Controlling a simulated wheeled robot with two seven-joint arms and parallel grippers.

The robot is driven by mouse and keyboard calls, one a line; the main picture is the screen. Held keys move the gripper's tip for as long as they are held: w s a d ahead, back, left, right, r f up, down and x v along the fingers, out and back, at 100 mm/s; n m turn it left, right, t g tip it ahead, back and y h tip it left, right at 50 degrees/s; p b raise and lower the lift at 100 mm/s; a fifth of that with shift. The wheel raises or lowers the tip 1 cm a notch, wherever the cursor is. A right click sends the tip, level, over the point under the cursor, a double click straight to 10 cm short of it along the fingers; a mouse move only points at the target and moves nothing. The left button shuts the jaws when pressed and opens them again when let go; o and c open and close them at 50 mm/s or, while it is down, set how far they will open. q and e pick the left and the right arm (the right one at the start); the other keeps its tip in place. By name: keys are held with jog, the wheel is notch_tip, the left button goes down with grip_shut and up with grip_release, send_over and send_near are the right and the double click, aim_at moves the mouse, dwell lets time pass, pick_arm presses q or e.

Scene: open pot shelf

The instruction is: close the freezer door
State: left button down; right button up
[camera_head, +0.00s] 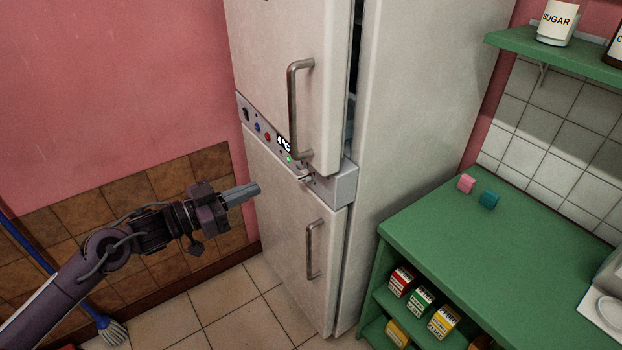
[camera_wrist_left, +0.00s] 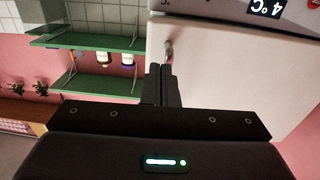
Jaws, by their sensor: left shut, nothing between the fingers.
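A tall white fridge-freezer has an upper door (camera_head: 270,50) and a lower door (camera_head: 285,220), each with a metal bar handle. The upper door stands ajar, with a dark gap along its right edge. The lower door, below the control panel, shows only a narrow seam at its right edge; I cannot tell if it is fully shut. My left gripper (camera_head: 252,190) is shut and empty, left of the lower door near its upper part. In the left wrist view, the fingertips (camera_wrist_left: 163,70) point toward the lower door (camera_wrist_left: 225,65) and its handle (camera_wrist_left: 168,50). My right gripper is out of view.
The control panel (camera_head: 335,187) lies between the doors. A green counter (camera_head: 500,250) with pink and teal blocks stands right of the fridge, with small boxes on its shelves. A blue broom (camera_head: 110,329) leans at left. The tiled floor (camera_head: 235,305) before the fridge is clear.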

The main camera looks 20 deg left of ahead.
aim_at(318, 164)
pick_arm(q)
jog(key=shift+g, duration=0.3)
jog(key=p+x, duration=0.3)
jog(key=x, duration=0.9)
jog(key=shift+w+d+r+p, duration=0.1)
jog(key=shift+d+r+p, duration=0.05)
jog(key=shift+d+p, duration=0.15)
jog(key=shift+w+d, duration=0.35)
jog(key=shift+w, duration=0.05)
jog(key=b+x, duration=0.1)
jog(key=x, duration=0.3)
jog(key=shift+d, duration=0.1)
jog(key=shift+s, duration=0.1)
jog(key=shift+r+h, duration=0.15)
jog(key=shift+h, duration=0.15)
